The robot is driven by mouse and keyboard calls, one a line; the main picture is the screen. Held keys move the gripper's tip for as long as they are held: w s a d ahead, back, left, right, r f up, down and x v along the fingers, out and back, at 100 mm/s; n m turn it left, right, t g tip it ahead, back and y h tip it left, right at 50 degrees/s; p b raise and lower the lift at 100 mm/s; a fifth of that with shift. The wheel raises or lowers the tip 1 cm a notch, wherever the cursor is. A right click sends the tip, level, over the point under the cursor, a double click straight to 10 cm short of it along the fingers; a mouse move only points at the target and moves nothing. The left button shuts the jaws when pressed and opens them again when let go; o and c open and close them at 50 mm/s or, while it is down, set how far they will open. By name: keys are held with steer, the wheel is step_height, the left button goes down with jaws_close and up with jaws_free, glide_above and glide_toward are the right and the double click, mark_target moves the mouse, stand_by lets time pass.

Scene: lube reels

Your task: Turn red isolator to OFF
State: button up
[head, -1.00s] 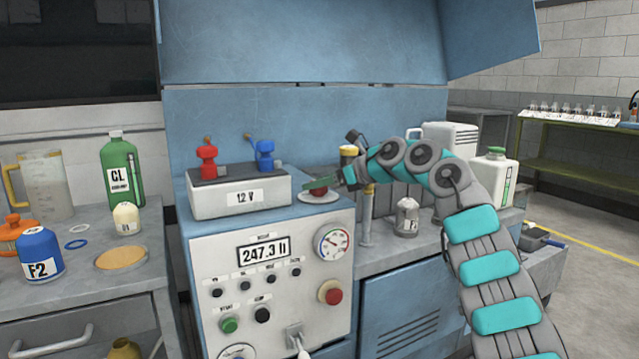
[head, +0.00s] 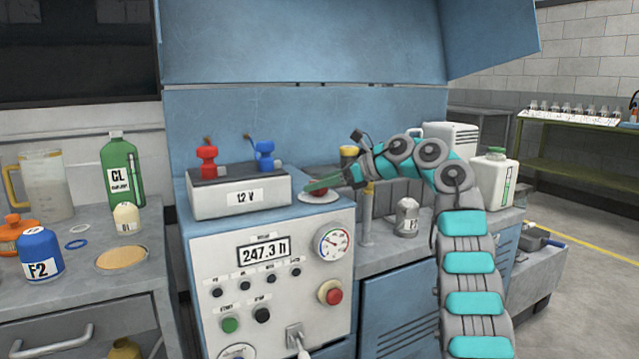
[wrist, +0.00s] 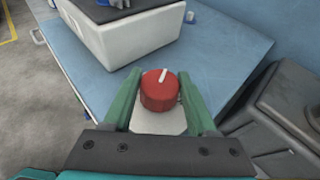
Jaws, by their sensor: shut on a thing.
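The red isolator (head: 320,191) is a round red knob on a pale plate on top of the blue machine cabinet, right of the 12 V box. In the wrist view my gripper (wrist: 160,92) is shut on the isolator, a finger at each side. No OFF label is readable. The fingers partly hide the knob in the head view.
The 12 V box (head: 240,197), with red (head: 207,158) and blue (head: 264,155) clamps on top, stands close left of the isolator. A post with a yellow top (head: 349,153) stands just behind my gripper. The cabinet top around the knob's plate is mostly bare.

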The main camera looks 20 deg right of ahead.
steer(key=shift+w+a+f, duration=0.1)
steer(key=shift+a+f, duration=0.1)
steer(key=shift+f, duration=0.25)
steer(key=o, duration=1.4)
steer(key=shift+c, duration=0.2)
steer(key=shift+r, duration=0.1)
steer(key=shift+d, duration=0.15)
steer(key=shift+v, duration=3.85)
